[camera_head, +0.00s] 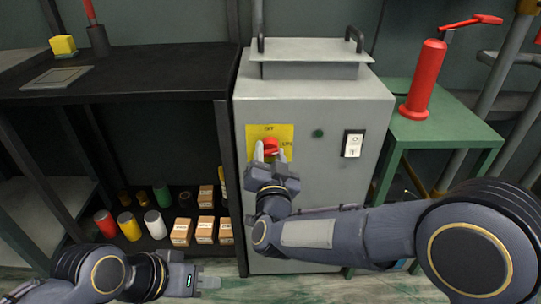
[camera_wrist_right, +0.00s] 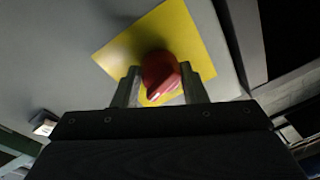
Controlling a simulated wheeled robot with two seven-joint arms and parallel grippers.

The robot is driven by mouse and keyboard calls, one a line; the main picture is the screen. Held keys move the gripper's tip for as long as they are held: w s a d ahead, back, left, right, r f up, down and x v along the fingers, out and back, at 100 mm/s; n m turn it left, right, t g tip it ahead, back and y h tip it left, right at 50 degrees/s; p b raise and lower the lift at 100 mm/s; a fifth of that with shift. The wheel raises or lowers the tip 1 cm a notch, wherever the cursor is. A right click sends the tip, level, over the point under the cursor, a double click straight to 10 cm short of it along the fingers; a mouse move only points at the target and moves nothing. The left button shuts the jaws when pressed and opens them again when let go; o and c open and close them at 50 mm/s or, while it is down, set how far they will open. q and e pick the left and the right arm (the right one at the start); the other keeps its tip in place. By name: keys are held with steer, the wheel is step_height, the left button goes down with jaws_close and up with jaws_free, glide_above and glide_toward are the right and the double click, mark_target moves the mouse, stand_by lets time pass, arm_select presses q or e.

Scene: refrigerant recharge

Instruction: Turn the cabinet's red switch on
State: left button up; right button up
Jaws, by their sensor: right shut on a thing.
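The grey cabinet (camera_head: 315,112) stands in the middle of the head view. On its front is a yellow plate (camera_head: 284,131) marked OFF at the top and ON at the right. The red switch (camera_head: 270,146) sits on this plate; in the right wrist view it (camera_wrist_right: 160,74) is a round red knob with a raised ridge, tilted. My right gripper (camera_head: 269,153) is shut on the red switch, one finger on each side of it. Which mark the ridge points to is unclear. My left gripper (camera_head: 207,283) is low, left of the cabinet and away from it; its finger gap is not clear.
A white rocker switch (camera_head: 353,143) and a dark green button (camera_head: 318,133) are on the cabinet front. A red pump-like cylinder (camera_head: 424,80) stands on a green table (camera_head: 440,128) at right. A black shelf (camera_head: 150,72) at left holds several cans and boxes.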

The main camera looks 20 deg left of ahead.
steer(key=shift+m+h, duration=0.3)
steer(key=shift+m, duration=1.6)
steer(key=shift+a, duration=0.1)
steer(key=o, duration=1)
steer(key=shift+c, duration=0.2)
steer(key=shift+s, duration=0.1)
steer(key=p+v, duration=0.1)
steer(key=v, duration=0.6)
steer(key=shift+s+p, duration=0.3)
steer(key=shift+p, duration=0.1)
steer(key=shift+f, duration=0.1)
